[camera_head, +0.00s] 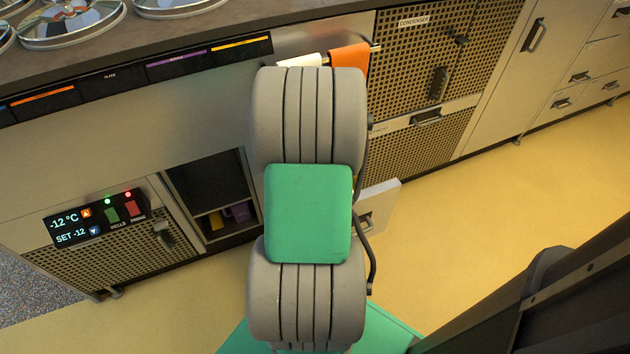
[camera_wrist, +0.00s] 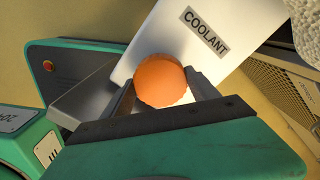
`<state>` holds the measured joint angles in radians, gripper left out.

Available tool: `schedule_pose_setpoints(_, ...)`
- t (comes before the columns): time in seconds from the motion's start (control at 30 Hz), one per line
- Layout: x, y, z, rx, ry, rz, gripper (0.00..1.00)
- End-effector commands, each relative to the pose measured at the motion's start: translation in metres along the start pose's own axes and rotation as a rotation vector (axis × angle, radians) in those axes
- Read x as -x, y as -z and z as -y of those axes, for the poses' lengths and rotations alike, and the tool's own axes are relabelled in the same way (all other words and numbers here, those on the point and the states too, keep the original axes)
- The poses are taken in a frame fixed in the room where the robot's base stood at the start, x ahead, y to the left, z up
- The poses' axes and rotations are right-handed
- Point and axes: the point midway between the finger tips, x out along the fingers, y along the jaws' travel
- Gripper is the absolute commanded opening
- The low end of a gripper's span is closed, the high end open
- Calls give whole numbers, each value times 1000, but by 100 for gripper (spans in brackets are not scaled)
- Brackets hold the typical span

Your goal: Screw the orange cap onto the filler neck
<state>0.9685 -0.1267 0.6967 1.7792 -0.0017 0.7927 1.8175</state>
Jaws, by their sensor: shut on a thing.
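In the wrist view my gripper (camera_wrist: 163,92) is shut on the orange cap (camera_wrist: 160,80), which sits between the two grey fingers with its round face showing. A pale panel with a COOLANT label (camera_wrist: 206,33) lies just beyond the cap. The filler neck does not show in either view; the cap or the fingers may hide it. In the head view my own arm covers the gripper and the cap.
In the head view a pale open panel (camera_head: 380,207) juts from the cabinet right of my arm. Perforated condenser doors (camera_head: 418,80) stand behind. White and orange cloths (camera_head: 347,57) hang on a rail. Yellow floor (camera_head: 480,220) is open to the right.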

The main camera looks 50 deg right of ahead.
Motion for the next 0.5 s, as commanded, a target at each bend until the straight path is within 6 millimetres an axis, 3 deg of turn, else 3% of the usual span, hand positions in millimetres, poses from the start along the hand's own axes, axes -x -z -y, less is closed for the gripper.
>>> schedule_pose_setpoints(0.5,-12,0,0,0,1,0,20)
